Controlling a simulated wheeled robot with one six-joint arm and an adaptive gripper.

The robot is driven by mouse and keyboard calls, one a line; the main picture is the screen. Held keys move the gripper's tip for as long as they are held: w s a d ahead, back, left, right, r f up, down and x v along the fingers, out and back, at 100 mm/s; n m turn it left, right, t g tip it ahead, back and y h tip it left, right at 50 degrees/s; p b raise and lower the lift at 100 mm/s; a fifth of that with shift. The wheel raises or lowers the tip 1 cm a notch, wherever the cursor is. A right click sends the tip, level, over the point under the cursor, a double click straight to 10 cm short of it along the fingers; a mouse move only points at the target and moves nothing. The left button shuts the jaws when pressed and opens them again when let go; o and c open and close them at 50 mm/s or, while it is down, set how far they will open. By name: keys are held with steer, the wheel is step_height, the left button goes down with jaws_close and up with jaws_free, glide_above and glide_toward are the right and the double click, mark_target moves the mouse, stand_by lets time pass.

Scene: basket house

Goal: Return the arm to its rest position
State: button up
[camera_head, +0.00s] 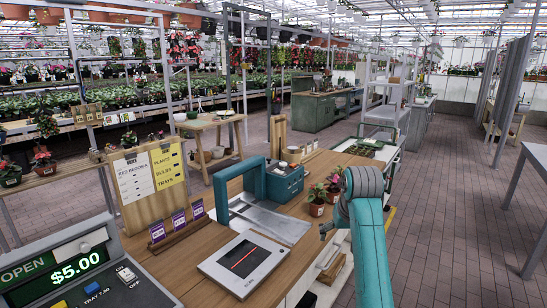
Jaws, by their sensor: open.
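My arm shows as a teal link (371,250) rising from the bottom right, with a grey joint (363,182) at its top. Only a small dark part of my gripper (326,230) shows, left of the arm, above the right edge of the wooden counter. It is open, and I see nothing held in it. The rest of the gripper is hidden behind the arm. Small potted plants (317,200) stand on the counter just beyond it.
The wooden counter (190,255) carries a scanner plate (243,263), a teal frame (222,190), a teal box (285,180), a sign board (150,184) and a register (75,270). Brick floor (440,220) lies open to the right, up to a grey table (535,160).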

steer(key=s+f+t, duration=0.1)
steer(key=s+f, duration=0.3)
steer(key=f, duration=0.7)
steer(key=s+f+t, duration=0.1)
steer(key=s+f, duration=0.3)
steer(key=f, duration=0.7)
steer(key=s+f+t, duration=0.3)
steer(key=s+f, duration=0.9)
steer(key=s, duration=0.4)
steer(key=s+r+t, duration=0.2)
steer(key=s, duration=2)
steer(key=s+r+t, duration=0.3)
steer(key=s+r, duration=1.1)
steer(key=s, duration=0.2)
steer(key=shift+s+r, duration=0.2)
steer(key=shift+s, duration=0.05)
